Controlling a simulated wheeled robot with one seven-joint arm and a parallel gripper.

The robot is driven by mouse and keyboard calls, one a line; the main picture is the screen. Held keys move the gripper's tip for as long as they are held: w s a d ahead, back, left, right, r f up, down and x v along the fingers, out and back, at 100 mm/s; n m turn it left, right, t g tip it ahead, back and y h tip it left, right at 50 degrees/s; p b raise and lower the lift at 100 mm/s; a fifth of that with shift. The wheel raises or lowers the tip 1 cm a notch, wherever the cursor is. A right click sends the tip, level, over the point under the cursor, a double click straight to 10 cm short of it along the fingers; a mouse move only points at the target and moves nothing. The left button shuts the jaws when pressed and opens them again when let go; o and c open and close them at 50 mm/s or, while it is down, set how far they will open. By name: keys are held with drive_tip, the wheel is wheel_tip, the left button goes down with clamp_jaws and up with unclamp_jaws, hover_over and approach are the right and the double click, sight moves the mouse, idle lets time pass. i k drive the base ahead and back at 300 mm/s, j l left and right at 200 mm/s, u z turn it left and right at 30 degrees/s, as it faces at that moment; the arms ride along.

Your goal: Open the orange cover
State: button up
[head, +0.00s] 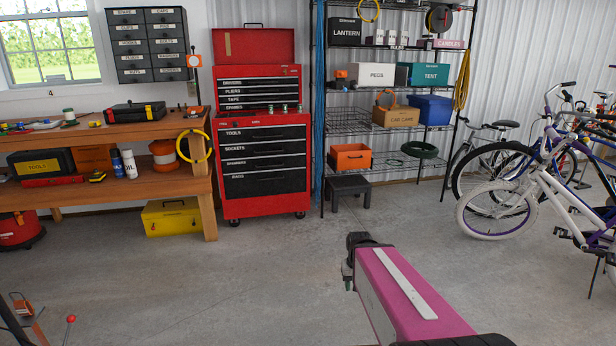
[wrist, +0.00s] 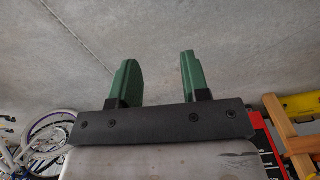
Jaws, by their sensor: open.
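I cannot tell for sure which thing is the orange cover. A small orange piece with a pale round front (head: 194,61) sits on a post at the back right of the workbench. An orange bin (head: 351,157) stands on the lower level of the wire shelf. My gripper (wrist: 158,78) is open and empty, its two green fingers apart over bare floor in the wrist view. In the head view my pink arm reaches forward at the lower right, and the fingers are mostly hidden. My gripper is well apart from both orange things.
The workbench (head: 140,130) stands at the left, with a yellow toolbox (head: 174,218) under it. A red tool chest (head: 265,180) and the wire shelf (head: 385,132) line the back wall. Bicycles (head: 495,212) stand at the right. The middle floor is clear.

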sight(341, 74)
drive_tip(key=i+z, duration=0.1)
drive_tip(key=i, duration=0.8)
drive_tip(key=i+j, duration=0.2)
drive_tip(key=i, duration=0.7)
drive_tip(key=l+z, duration=0.05)
